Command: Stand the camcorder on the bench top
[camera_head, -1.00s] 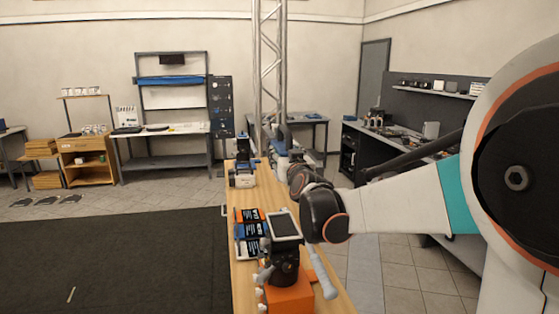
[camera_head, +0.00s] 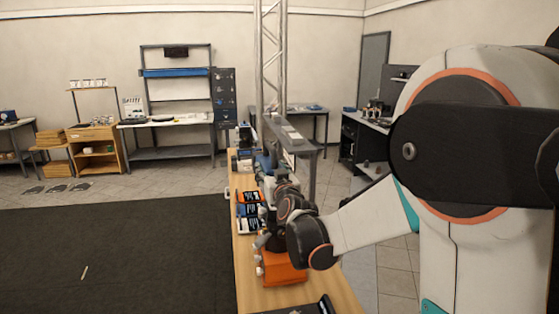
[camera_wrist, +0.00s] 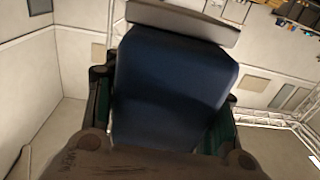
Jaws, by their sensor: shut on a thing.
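In the wrist view my gripper (camera_wrist: 165,115) is shut on a dark blue, block-like body (camera_wrist: 175,90) with a pale grey bar across its far end. It is likely the camcorder, though no lens or screen shows. In the head view my gripper is largely hidden behind my wrist. A blue part (camera_head: 265,161) shows just beyond the wrist, above the bench. The wooden bench top (camera_head: 328,283) runs away from me. I cannot tell whether the held thing touches it.
An orange box (camera_head: 284,268) stands on the near bench, partly behind my arm. A dark flat thing (camera_head: 322,305) lies at the near edge. A grey angled frame (camera_head: 300,142) rises beyond my wrist.

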